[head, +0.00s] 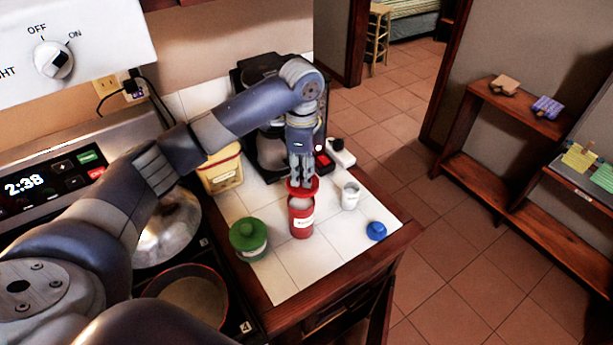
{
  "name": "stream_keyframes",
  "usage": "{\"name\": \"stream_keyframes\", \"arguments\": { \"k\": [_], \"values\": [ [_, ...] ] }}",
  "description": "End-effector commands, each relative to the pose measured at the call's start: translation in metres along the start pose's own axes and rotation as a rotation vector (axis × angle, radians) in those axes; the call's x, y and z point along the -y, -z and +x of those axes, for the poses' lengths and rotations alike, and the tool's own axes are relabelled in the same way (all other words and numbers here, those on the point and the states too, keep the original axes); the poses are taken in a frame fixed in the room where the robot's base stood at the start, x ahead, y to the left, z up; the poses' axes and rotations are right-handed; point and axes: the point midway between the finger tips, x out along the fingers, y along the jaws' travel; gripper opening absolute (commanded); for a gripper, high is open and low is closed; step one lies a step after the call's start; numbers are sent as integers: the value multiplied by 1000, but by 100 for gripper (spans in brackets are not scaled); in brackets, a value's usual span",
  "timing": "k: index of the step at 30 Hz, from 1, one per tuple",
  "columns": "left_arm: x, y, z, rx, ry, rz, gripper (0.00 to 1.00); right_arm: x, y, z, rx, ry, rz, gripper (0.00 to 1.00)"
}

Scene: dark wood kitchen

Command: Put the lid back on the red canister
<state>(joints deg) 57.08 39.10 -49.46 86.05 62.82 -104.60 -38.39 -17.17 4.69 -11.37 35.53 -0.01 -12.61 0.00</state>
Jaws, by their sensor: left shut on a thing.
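The red canister (302,222) stands upright on the white tiled counter, with a pale label on its front. Its pale open top shows in part. My left gripper (302,180) points down over the canister and is shut on the red lid (311,188). The lid is at the canister's top, toward its far side, and the near part of the opening shows below it. Whether the lid touches the rim cannot be told. My right gripper is not in view.
A green-lidded canister (249,239) stands to the left, and a yellow canister (223,172) behind it. An open white canister (350,197) and a loose blue lid (377,231) are to the right. The coffee maker (268,150) stands behind. The counter's front is clear.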

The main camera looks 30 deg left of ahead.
Motion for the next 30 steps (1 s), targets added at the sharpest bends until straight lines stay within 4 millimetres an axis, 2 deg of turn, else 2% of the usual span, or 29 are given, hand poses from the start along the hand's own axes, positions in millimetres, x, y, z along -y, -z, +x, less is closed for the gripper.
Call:
{"name": "stream_keyframes", "arguments": {
  "k": [3, 10, 24, 30],
  "values": [
    [6, -4, -4, 0, -3, 61, 8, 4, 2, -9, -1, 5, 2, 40],
    [9, -6, 3, 2, -4, 98, 8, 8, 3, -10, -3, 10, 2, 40],
    [9, -6, 47, 2, -4, 97, 8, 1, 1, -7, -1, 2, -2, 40],
    [9, -6, 58, 2, -4, 97, 8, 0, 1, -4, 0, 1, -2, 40]
  ]
}}
